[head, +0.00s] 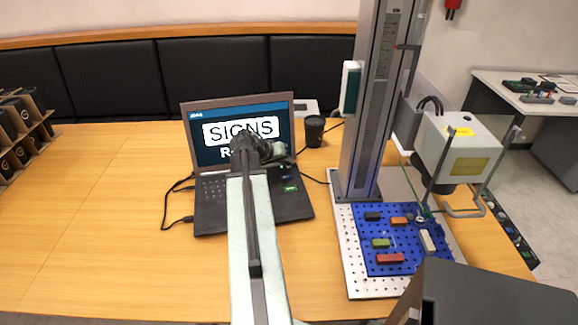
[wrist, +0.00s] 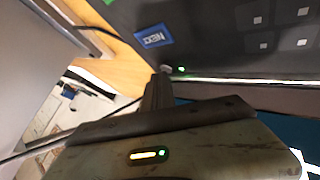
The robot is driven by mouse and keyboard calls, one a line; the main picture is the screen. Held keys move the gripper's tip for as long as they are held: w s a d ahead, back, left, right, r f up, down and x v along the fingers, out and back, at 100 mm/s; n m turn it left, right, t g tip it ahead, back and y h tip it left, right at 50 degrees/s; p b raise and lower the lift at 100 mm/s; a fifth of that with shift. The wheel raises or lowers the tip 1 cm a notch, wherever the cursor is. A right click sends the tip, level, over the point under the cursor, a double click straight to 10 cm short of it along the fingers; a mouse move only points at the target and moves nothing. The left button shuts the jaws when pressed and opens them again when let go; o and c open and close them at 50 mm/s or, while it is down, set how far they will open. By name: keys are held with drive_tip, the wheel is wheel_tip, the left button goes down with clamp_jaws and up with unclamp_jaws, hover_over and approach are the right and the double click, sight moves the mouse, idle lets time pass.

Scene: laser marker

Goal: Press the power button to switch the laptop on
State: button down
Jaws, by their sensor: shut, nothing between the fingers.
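The laptop (head: 252,208) stands open on the wooden table. Its screen (head: 200,148) is lit, with a large SIGNS label. My arm reaches over the keyboard, and my gripper (head: 284,157) is at the right side near the hinge, partly covering the screen's lower edge. In the wrist view my gripper (wrist: 158,88) is shut and empty. Its tip is close to a small grey round button (wrist: 166,69) at the laptop's corner, beside a green light (wrist: 181,69). I cannot tell whether the tip touches the button.
A black cup (head: 314,131) stands behind the laptop on the right. The marker's column (head: 375,105) and blue perforated plate (head: 385,257) with colored blocks are to the right. Cables lie left of the laptop.

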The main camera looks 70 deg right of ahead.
drive_tip(key=shift+r+p, duration=0.55)
drive_tip(key=shift+p, duration=0.05)
drive_tip(key=shift+r, duration=0.1)
wheel_tip(320, 180, up, 6)
drive_tip(key=p, duration=0.6)
